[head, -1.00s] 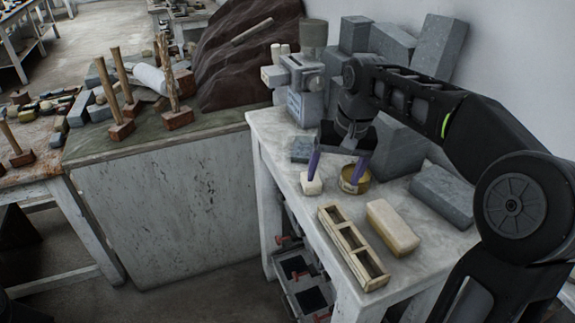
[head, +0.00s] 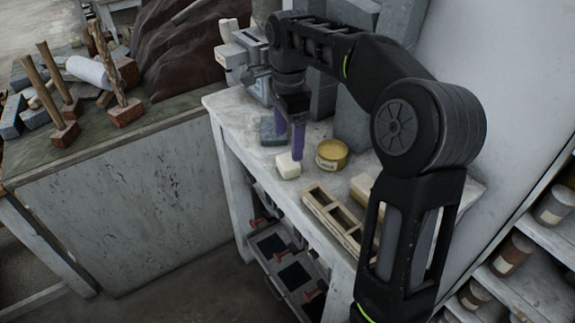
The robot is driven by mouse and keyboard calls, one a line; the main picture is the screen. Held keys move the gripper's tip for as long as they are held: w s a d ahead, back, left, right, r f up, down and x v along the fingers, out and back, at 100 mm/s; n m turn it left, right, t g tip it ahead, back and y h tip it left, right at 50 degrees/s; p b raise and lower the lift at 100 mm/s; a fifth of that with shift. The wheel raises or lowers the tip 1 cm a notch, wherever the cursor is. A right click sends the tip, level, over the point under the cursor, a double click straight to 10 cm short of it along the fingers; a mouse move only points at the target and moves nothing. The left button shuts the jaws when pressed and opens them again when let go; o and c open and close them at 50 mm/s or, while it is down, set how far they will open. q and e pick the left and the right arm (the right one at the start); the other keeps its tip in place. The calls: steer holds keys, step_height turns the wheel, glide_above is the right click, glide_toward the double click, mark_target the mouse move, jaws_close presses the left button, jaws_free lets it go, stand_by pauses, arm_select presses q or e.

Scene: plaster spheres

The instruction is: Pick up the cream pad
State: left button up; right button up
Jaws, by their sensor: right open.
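The cream pad (head: 287,167) is a small pale block lying on the light stone-topped table, near its left front edge. My right gripper (head: 291,146) is open and points down, with its purple fingers just above and behind the pad. One finger overlaps the pad's back right edge in the picture; I cannot tell whether it touches. The other finger is partly hidden behind the nearer one. Nothing shows between the fingers. My left gripper is not in view.
A round yellow tin (head: 332,154) stands close to the right of the pad. A dark blue-green block (head: 271,131) lies behind it. A wooden frame (head: 330,215) and a larger cream block (head: 362,188) lie in front. Grey blocks stand at the back.

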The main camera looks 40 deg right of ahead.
mark_target(288, 161)
step_height(288, 161, down, 3)
steer(key=shift+r+b, duration=0.15)
steer(key=shift+b, duration=0.8)
steer(key=shift+r, duration=0.1)
steer(key=shift+f, duration=0.3)
steer(key=shift+a+f+p, duration=0.1)
steer(key=shift+f+p, duration=0.65)
steer(key=shift+f, duration=1.6)
steer(key=shift+c, duration=0.2)
steer(key=c, duration=1.4)
